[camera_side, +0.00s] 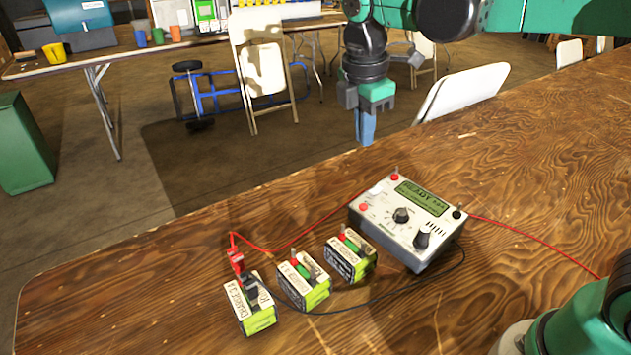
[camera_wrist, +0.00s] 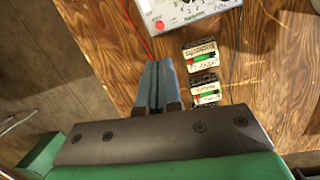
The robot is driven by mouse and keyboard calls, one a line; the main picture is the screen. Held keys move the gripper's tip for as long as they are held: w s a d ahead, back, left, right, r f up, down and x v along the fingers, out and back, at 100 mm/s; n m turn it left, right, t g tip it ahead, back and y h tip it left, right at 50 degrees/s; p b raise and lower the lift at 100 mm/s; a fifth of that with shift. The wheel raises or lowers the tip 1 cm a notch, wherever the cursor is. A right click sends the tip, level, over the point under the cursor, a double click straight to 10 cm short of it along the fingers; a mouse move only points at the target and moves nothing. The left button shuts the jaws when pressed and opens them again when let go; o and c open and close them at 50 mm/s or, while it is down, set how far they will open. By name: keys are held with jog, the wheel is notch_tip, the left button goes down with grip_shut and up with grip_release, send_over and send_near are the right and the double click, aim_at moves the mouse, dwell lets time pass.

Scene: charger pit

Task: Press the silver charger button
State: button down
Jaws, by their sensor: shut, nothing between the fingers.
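The silver charger (camera_side: 408,220) sits on the wooden table, with a lit display reading READY. It has dark knobs (camera_side: 401,215), a red button-like spot (camera_side: 364,207) at its front left corner, and red and black posts on top. In the wrist view the charger (camera_wrist: 185,10) is cut off by the top edge, with a red spot (camera_wrist: 159,27) showing. My gripper (camera_side: 366,127) is shut and empty, its blue fingers pointing down. It hangs above and behind the charger in the side view, apart from it. In the wrist view the fingers (camera_wrist: 157,82) lie together, left of two batteries.
Three labelled batteries (camera_side: 304,282) stand left of the charger. A red clip (camera_side: 237,262) and cable sit on the leftmost. A red cable (camera_side: 540,245) runs right, and a black cable loops in front. The table's front left is clear. A white chair (camera_side: 462,92) stands behind the table.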

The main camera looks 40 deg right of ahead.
aim_at(363, 205)
jog(key=shift+w+a+n+g, duration=0.15)
jog(key=shift+w+n+g, duration=0.25)
jog(key=shift+n, duration=0.4)
jog(key=shift+f, duration=0.1)
jog(key=d+f, duration=0.1)
jog(key=f, duration=0.8)
jog(key=d+f, duration=0.1)
jog(key=f, duration=0.3)
jog(key=shift+d+f, duration=0.3)
jog(key=shift+f, duration=0.05)
jog(key=shift+w+d+f, duration=0.15)
jog(key=shift+d+f, duration=0.05)
jog(key=shift+f, duration=0.6)
notch_tip(363, 205, up, 9)
jog(key=a, duration=0.1)
jog(key=shift+a, duration=0.4)
